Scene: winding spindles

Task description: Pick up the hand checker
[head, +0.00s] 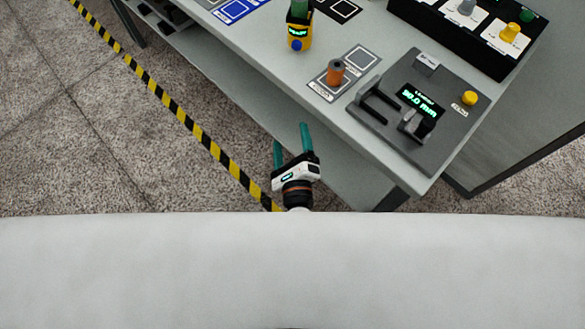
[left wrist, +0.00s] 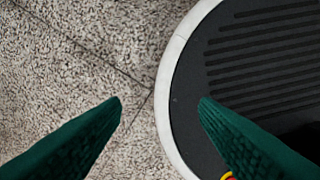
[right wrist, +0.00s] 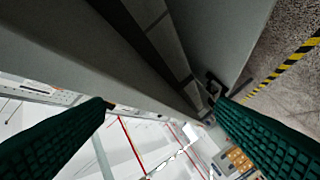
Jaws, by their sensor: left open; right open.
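My left gripper (left wrist: 160,105) is open and empty above the floor, outside the head view.
The grey table (head: 395,185) also carries an orange-brown spindle (head: 336,72) on a marked pad, a gauge with a green readout (head: 420,100), and a black control box with knobs (head: 480,35). A yellow-black floor stripe (head: 180,112) runs left of it. The floor there is clear.

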